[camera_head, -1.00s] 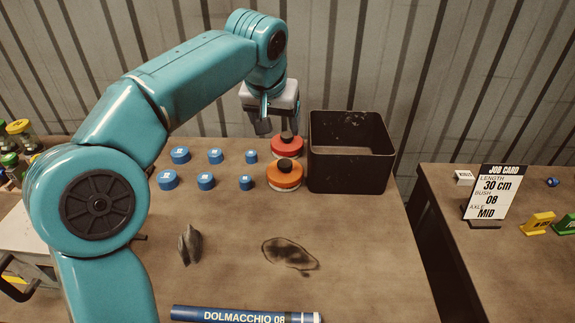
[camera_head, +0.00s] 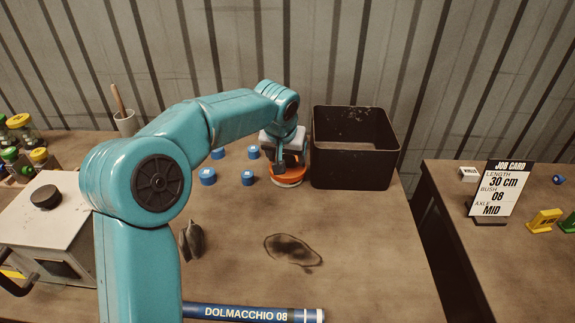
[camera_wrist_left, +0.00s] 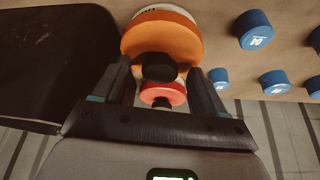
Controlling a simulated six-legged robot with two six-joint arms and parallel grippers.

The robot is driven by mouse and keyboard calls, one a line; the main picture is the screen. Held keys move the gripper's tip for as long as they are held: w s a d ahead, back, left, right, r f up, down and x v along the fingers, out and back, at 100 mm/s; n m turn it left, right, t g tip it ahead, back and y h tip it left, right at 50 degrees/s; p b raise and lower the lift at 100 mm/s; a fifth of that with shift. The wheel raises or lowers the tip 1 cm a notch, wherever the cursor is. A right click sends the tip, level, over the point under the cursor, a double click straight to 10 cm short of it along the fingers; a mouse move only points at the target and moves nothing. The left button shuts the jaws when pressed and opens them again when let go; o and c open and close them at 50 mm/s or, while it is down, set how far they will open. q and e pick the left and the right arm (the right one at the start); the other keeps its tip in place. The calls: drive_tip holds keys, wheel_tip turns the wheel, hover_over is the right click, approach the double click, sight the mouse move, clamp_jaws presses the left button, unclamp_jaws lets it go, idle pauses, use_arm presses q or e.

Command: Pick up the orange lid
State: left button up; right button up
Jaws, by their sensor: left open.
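The orange lid (camera_head: 288,178) is a round disc with a white rim on the table, just left of the black bin. In the left wrist view the orange lid (camera_wrist_left: 162,38) has a dark knob (camera_wrist_left: 160,68) that lies between my fingers. My left gripper (camera_head: 285,165) is open and low over the lid, covering part of it in the head view. In the left wrist view my left gripper (camera_wrist_left: 160,75) has a finger on each side of the knob. Whether they touch is not clear. A red lid (camera_wrist_left: 163,93) shows beyond it. My right gripper is not in view.
The black bin (camera_head: 352,182) stands close right of the lid. Several blue caps (camera_head: 207,176) stand to the left. A blue tube (camera_head: 250,313) lies at the front. A job card (camera_head: 497,190) stands on the right-hand table. The middle of the table is mostly clear.

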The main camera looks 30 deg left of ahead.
use_arm(q)
drive_tip(key=shift+c, duration=0.6)
drive_tip(key=c, duration=1)
drive_tip(key=shift+r, duration=0.1)
